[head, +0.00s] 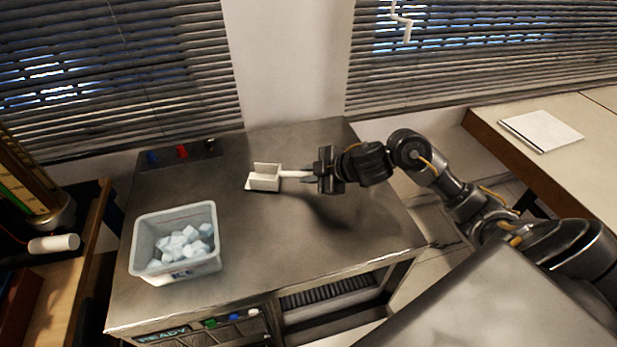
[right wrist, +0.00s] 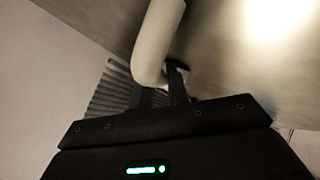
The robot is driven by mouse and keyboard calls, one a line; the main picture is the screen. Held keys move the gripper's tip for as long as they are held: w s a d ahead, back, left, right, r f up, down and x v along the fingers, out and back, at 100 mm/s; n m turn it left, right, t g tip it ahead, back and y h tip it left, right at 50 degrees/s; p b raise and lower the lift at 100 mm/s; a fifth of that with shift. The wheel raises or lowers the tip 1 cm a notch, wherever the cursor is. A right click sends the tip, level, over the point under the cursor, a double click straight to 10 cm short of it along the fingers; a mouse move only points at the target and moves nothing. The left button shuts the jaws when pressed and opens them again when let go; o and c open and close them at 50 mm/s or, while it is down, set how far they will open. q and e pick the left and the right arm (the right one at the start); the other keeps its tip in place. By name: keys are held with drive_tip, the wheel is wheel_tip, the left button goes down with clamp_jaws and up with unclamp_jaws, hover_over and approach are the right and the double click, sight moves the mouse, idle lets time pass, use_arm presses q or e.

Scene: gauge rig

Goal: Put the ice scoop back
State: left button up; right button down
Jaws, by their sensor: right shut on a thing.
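The white ice scoop (head: 265,182) is over the back middle of the metal counter, its square bowl to the left and its handle to the right. A dark patch shows under the bowl; I cannot tell whether the scoop touches it. My right gripper (head: 312,176) is shut on the scoop's handle. The pale handle (right wrist: 156,45) also shows in the right wrist view, running up from the dark gripper finger (right wrist: 176,82). A grey-white bin (head: 176,277) with several ice cubes (head: 180,243) stands at the counter's front left. My left gripper is not in view.
The metal counter (head: 280,255) is clear between the bin and my right arm. Blue, red and black knobs (head: 182,151) sit at the back left edge. A white cylinder (head: 54,243) lies on the left bench. A paper pad (head: 541,130) lies on the right table.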

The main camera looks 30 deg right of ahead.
drive_tip(key=shift+f, duration=0.2)
drive_tip(key=shift+f, duration=0.15)
drive_tip(key=c, duration=1.4)
unclamp_jaws()
drive_tip(key=shift+o, duration=0.2)
drive_tip(key=shift+r, duration=0.25)
drive_tip(key=shift+s+d+r, duration=0.15)
drive_tip(key=shift+s+r, duration=0.05)
drive_tip(key=shift+s, duration=0.05)
drive_tip(key=p+v, duration=0.1)
drive_tip(key=v, duration=1)
